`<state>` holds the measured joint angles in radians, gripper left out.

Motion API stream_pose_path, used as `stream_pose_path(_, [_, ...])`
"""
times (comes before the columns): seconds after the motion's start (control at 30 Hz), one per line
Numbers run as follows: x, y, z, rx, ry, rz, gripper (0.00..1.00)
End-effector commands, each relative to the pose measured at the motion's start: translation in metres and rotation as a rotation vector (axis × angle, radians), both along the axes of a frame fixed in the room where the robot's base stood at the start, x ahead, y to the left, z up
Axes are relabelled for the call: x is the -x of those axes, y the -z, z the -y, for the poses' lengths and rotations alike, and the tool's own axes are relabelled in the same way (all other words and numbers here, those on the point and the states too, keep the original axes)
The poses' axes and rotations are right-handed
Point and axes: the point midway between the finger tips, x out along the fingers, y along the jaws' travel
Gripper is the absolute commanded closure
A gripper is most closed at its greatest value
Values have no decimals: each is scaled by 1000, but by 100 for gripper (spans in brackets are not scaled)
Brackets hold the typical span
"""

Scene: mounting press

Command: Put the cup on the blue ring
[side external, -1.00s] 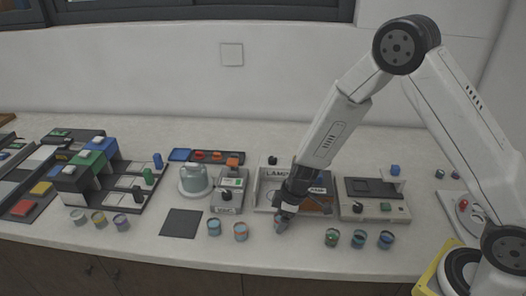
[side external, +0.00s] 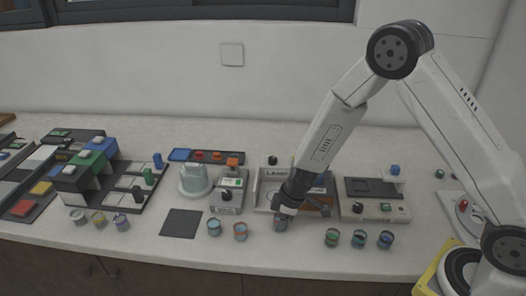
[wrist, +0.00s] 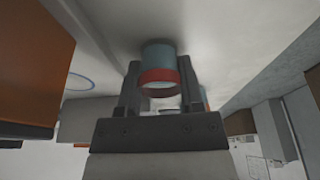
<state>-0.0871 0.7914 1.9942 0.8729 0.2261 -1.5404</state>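The cup (wrist: 158,65) is teal with a red band and shows between my fingers in the wrist view. In the side external view it is a small grey-looking cup (side external: 280,225) under my gripper (side external: 285,215), low over the counter near its front edge. My gripper (wrist: 158,85) has a finger on each side of the cup, and both appear to touch it. I cannot tell whether the cup's base touches the counter. A blue ring outline (wrist: 80,81) lies on the pale surface to the left of the cup in the wrist view; I cannot make it out in the side external view.
Two cups (side external: 213,228) (side external: 240,231) stand left of my gripper, and three cups (side external: 358,238) stand to its right. The laser station (side external: 265,185) is just behind my gripper. A dark square mat (side external: 181,223) lies farther left. The counter's front edge is close.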

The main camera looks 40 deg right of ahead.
Motion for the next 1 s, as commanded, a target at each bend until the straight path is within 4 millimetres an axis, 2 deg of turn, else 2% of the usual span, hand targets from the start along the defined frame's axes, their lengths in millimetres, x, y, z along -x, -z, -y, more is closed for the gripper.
stream_pose_path(0.37, [0, -1, 0, -1, 0, 1, 100])
stream_pose_path(0.57, [-1, -8, 0, -1, -1, 2, 100])
stream_pose_path(0.87, [0, -34, 0, -1, 0, 4, 100])
stream_pose_path(1.0, [14, -49, 2, 0, 1, 3, 100])
